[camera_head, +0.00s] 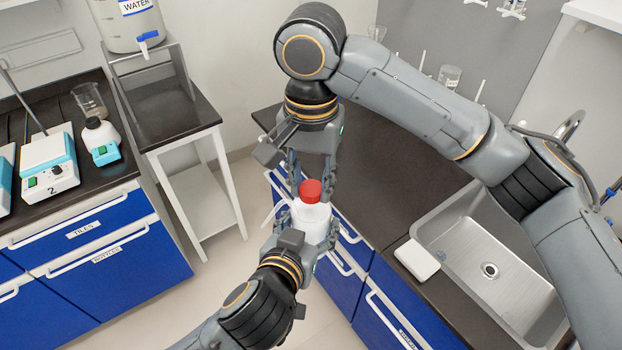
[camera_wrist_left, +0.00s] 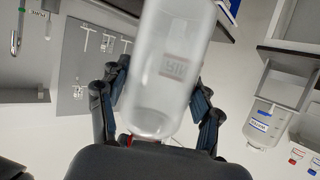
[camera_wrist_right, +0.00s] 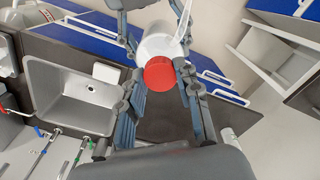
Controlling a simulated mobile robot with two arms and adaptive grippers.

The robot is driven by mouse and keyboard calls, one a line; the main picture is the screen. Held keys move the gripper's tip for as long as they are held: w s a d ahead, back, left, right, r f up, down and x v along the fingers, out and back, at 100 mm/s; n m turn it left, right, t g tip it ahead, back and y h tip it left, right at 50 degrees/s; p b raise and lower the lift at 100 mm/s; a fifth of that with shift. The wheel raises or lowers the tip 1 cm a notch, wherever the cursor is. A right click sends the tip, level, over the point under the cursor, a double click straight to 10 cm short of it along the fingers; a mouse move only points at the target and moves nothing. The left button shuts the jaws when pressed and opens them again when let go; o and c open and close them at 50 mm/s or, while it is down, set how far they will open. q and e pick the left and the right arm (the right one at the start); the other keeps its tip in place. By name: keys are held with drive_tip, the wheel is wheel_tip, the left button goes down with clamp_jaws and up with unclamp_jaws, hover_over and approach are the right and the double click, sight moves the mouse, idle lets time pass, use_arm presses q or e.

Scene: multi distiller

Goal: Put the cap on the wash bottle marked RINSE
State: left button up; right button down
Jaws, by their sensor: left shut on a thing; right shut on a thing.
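A translucent white wash bottle (camera_head: 313,222) is upright in mid-air. My left gripper (camera_head: 306,238) is shut around its body. In the left wrist view the bottle (camera_wrist_left: 168,90) fills the middle, with a small label (camera_wrist_left: 178,66) that looks reversed and cannot be read fully. The red cap (camera_head: 310,191) is at the bottle's top. My right gripper (camera_head: 309,176) points down from above, its fingers on either side of the cap, shut on it. In the right wrist view the cap (camera_wrist_right: 159,73) covers the bottle's mouth, so whether it is seated cannot be told.
A dark counter (camera_head: 400,150) with a steel sink (camera_head: 488,262) and a white block (camera_head: 417,259) is at right. Blue cabinets with hotplates (camera_head: 48,160) are at left. A WATER container (camera_head: 130,22) stands on a small stand (camera_head: 170,100) behind. Open floor lies below the bottle.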

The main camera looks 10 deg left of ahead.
drive_tip(key=shift+w+m, duration=0.1)
drive_tip(key=shift+m, duration=0.4)
drive_tip(key=c, duration=0.9)
unclamp_jaws()
drive_tip(key=shift+c, duration=0.2)
drive_tip(key=shift+r, duration=2.25)
drive_tip(key=shift+c, duration=0.3)
